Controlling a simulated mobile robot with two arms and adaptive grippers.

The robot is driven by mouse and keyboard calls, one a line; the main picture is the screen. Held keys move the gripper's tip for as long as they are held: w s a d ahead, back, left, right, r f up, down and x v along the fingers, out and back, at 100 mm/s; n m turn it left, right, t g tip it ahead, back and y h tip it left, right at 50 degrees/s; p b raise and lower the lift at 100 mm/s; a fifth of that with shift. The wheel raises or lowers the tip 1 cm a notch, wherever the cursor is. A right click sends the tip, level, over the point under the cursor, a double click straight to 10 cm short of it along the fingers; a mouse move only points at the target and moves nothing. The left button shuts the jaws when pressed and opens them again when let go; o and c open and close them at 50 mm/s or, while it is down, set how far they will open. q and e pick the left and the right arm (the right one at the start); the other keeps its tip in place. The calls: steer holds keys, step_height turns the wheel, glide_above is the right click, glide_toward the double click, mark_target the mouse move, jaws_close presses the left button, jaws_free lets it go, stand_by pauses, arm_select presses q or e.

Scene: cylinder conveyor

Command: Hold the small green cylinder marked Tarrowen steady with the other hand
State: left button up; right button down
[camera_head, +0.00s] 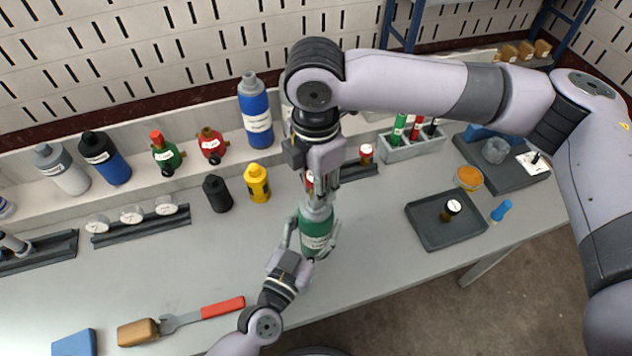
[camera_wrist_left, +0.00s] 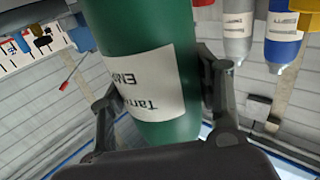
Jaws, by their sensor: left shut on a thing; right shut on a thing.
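The small green cylinder (camera_head: 316,228) with a white label stands roughly upright at the front middle of the bench, in the head view. In the left wrist view the green cylinder (camera_wrist_left: 150,85) fills the middle, and part of its label reads "Tarr". My left gripper (camera_head: 308,243) is shut on its lower body, one finger on each side. My right gripper (camera_head: 321,188) comes down from above and is shut at the cylinder's top, which its fingers mostly hide. A small red part with a white label (camera_head: 309,181) shows beside the right fingers; I cannot tell what it belongs to.
A blue cylinder (camera_head: 256,112), a yellow bottle (camera_head: 257,183) and a black bottle (camera_head: 217,194) stand behind to the left. A dark tray (camera_head: 428,232) lies to the right. Bare bench lies around the left gripper.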

steer(key=m, duration=0.4)
steer(key=shift+m, duration=1)
steer(key=m, duration=0.2)
steer(key=shift+m, duration=0.4)
steer(key=m, duration=0.3)
